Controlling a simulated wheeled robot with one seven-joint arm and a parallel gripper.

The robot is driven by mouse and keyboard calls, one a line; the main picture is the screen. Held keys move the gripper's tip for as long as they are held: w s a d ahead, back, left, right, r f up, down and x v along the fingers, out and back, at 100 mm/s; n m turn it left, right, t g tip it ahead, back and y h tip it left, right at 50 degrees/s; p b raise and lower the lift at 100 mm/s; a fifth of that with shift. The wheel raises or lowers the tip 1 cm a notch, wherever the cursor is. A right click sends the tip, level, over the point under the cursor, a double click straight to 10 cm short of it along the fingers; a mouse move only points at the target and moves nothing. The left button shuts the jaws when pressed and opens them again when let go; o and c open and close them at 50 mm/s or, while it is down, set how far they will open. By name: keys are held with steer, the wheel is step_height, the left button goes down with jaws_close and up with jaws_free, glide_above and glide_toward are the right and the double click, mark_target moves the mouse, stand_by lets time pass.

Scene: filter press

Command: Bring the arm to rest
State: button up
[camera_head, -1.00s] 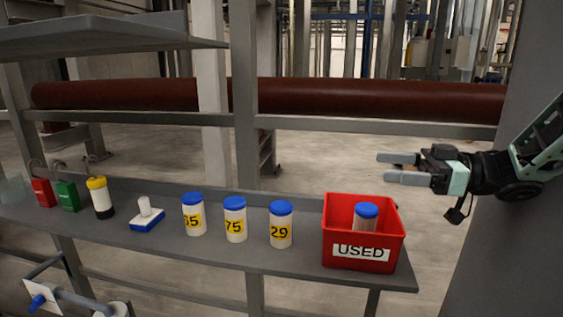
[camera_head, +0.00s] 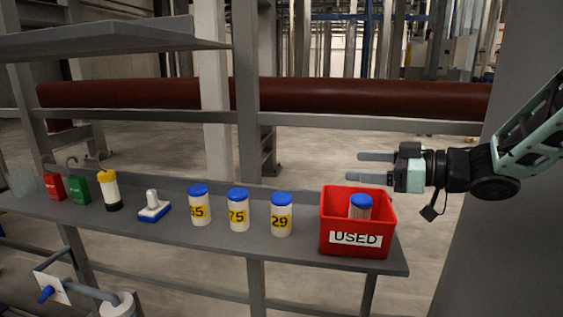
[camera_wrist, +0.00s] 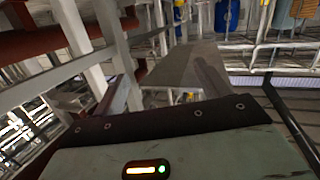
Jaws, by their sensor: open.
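My gripper (camera_head: 376,167) is at the right in the head view, with its two fingers pointing left and spread apart. It is open, with nothing between the fingers. It is in the air above and behind the right part of the shelf, above the red bin marked USED (camera_head: 359,239). My arm reaches in from the right edge.
A grey shelf (camera_head: 300,252) holds three numbered jars with blue lids, 55 (camera_head: 199,205), 75 (camera_head: 238,210) and 29 (camera_head: 281,214). A blue-lidded cartridge (camera_head: 360,207) stands in the bin. A brown pipe (camera_head: 300,101) runs behind. A grey column (camera_head: 480,240) stands at right.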

steer(key=s+a+f+m+h, duration=0.4)
steer(key=s+f+m+h, duration=0.15)
steer(key=f+h, duration=0.3)
steer(key=s+d+f+g+h, duration=0.1)
steer(key=s+g, duration=0.3)
steer(key=s, duration=0.8)
steer(key=s+f+g+h, duration=0.3)
steer(key=s+f+h, duration=0.1)
steer(key=s, duration=0.9)
steer(key=shift+d+f+g, duration=0.25)
steer(key=shift+d+g, duration=0.1)
steer(key=shift+g, duration=0.05)
